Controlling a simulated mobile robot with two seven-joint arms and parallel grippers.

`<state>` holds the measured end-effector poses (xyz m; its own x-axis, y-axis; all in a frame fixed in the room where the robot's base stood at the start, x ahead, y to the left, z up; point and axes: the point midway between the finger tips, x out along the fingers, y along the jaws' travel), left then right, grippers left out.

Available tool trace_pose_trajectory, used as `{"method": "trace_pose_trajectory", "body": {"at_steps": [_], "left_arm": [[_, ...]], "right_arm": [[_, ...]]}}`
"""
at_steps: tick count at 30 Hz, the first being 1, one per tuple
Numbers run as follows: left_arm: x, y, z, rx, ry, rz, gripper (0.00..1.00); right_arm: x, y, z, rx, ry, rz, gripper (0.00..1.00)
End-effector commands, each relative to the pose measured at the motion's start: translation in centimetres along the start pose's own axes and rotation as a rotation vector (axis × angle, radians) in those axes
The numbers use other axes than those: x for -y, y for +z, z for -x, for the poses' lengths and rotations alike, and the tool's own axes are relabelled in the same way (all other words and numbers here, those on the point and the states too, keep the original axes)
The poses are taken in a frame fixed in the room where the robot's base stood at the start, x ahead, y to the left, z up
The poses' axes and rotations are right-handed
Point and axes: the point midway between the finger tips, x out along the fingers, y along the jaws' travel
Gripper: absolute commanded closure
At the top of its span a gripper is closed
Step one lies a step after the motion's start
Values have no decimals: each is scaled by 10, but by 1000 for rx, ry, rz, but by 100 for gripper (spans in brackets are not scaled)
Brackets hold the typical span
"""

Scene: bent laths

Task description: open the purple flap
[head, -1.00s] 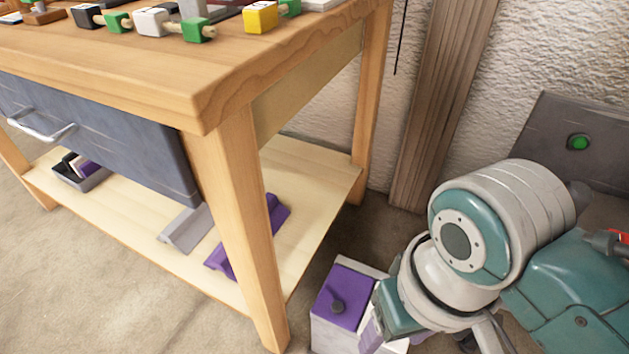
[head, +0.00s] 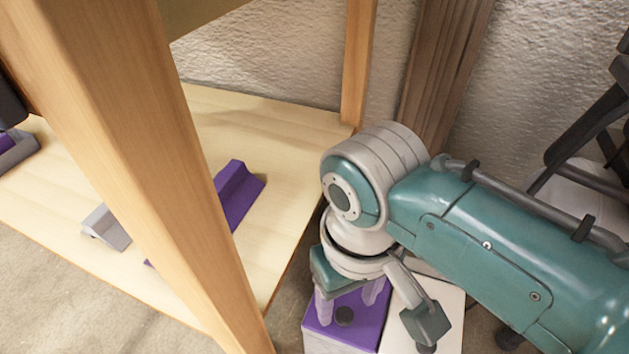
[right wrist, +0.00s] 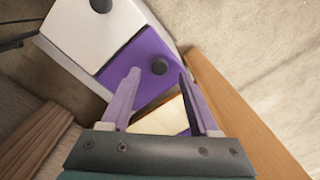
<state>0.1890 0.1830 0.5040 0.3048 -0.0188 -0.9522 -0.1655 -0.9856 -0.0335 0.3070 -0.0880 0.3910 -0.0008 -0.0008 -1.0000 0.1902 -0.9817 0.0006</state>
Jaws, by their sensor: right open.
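My right gripper (head: 348,302) points down over the flap, open and empty. My left gripper is out of view.
A white lid (head: 446,298) with its own dark knob adjoins the flap. A wooden table leg (head: 150,180) and low shelf (head: 285,150) stand close on the left, with a purple piece (head: 238,192) on the shelf. A brown post (head: 445,80) and wall are behind.

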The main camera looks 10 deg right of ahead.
Motion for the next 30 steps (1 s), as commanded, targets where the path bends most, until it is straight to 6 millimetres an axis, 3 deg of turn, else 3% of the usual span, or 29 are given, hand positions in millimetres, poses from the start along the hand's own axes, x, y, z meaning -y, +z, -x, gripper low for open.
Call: {"method": "trace_pose_trajectory", "body": {"at_steps": [1,6,17,30], "left_arm": [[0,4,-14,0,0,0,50],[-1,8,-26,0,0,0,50],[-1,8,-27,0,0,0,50],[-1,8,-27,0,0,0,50]], "right_arm": [[0,0,-15,0,0,0,38],[0,0,-31,0,0,0,38],[0,0,-33,-1,-1,0,38],[0,0,-33,0,0,-1,86]]}}
